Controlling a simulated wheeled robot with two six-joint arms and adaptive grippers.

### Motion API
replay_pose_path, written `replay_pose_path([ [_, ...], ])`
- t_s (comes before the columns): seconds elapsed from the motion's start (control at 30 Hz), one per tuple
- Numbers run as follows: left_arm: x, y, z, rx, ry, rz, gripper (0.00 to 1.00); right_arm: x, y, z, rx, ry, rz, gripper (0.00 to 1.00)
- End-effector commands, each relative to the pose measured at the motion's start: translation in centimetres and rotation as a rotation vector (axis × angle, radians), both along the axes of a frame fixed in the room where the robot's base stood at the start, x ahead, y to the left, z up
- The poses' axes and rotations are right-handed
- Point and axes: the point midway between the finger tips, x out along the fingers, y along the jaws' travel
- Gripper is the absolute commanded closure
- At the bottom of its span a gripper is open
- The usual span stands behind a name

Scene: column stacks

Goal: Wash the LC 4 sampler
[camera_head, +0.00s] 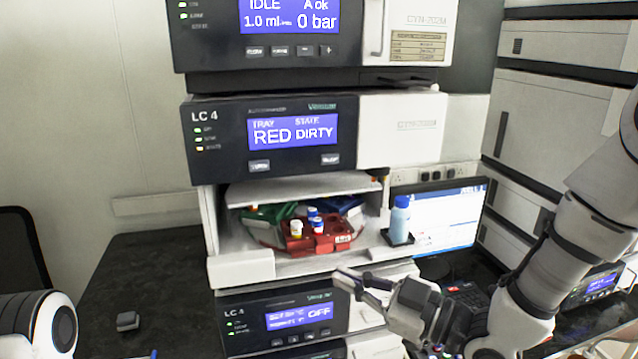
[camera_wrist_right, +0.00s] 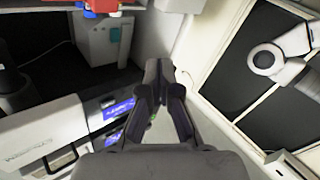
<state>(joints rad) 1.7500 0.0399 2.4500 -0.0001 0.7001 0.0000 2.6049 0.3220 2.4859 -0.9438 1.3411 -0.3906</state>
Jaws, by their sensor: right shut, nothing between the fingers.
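The LC 4 sampler (camera_head: 262,150) is the dark-fronted module in the middle of the stack in the head view. Its screen (camera_head: 292,132) reads TRAY RED, STATE DIRTY. Two grey buttons, left (camera_head: 260,166) and right (camera_head: 330,158), sit below the screen; their labels are too small to read surely. In the open bay below, a red tray segment (camera_head: 338,240) holds several small vials. My right gripper (camera_head: 340,276) is shut and empty, in front of the stack below the bay. It also shows shut in the right wrist view (camera_wrist_right: 158,66). My left gripper is out of view.
A blue-capped bottle (camera_head: 399,221) stands on a small black holder at the bay's right. A monitor (camera_head: 450,215) stands behind it. Another LC 4 module (camera_head: 290,318) below reads OFF. The dark bench (camera_head: 150,270) at left is mostly clear.

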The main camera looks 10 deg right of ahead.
Motion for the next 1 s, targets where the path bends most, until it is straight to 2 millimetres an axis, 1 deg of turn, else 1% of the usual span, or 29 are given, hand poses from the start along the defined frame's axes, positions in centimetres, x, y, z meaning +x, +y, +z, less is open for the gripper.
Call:
replay_pose_path([
  [0.03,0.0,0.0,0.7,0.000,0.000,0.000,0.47,-0.2,-0.2,3.1,0.010,-0.053,0.002,1.00],
  [0.07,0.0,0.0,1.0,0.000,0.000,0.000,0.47,-0.3,-0.3,4.6,0.016,-0.083,0.001,1.00],
  [0.1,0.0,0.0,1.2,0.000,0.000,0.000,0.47,-0.5,-0.5,6.5,0.024,-0.120,-0.001,1.00],
  [0.2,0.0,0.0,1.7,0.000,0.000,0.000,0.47,-1.1,-0.9,10.7,0.041,-0.201,-0.009,1.00],
  [0.3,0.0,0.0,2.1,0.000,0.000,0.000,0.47,-1.7,-1.2,13.6,0.051,-0.261,-0.012,1.00],
  [0.33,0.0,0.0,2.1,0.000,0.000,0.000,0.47,-1.8,-1.2,14.2,0.053,-0.274,-0.013,1.00],
  [0.4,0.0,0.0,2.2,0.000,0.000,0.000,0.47,-2.1,-1.2,15.1,0.053,-0.293,-0.012,1.00],
  [0.47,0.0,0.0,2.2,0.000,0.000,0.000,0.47,-2.2,-1.2,15.4,0.053,-0.300,-0.013,1.00],
  [0.77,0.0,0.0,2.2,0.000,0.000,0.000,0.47,-2.1,-1.2,15.3,0.053,-0.301,-0.013,1.00],
  [0.87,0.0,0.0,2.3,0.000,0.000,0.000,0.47,-1.8,-1.2,15.4,0.052,-0.300,-0.013,1.00],
  [1.0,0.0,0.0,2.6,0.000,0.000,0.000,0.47,-0.5,-1.1,15.4,0.051,-0.299,-0.014,1.00],
])
